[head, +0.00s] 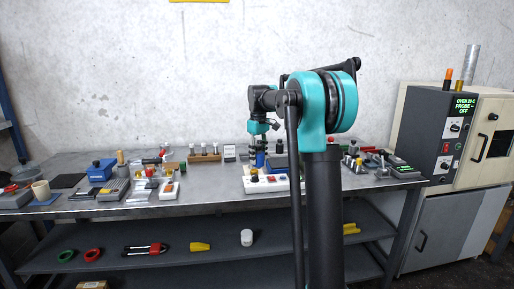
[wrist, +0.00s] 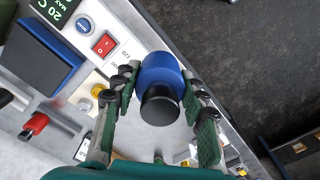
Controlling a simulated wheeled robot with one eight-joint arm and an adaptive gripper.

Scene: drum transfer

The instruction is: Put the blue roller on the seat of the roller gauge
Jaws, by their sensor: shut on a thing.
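My gripper (wrist: 160,92) is shut on the blue roller (wrist: 162,68), which sits between its two green fingers in the wrist view. The roller has a dark end (wrist: 160,108) turned toward the wrist camera. In the head view my gripper (head: 260,143) hangs over the middle of the bench, and a small blue shape shows just under it. A white panel (wrist: 130,52) with a red switch and a blue button lies below the roller. I cannot clearly make out the roller gauge or its seat.
A dark-topped blue block (wrist: 38,55) and a red-capped part (wrist: 33,126) lie left in the wrist view. The metal bench (head: 220,179) holds several tools and blocks. An oven (head: 488,140) with a control box stands at the right.

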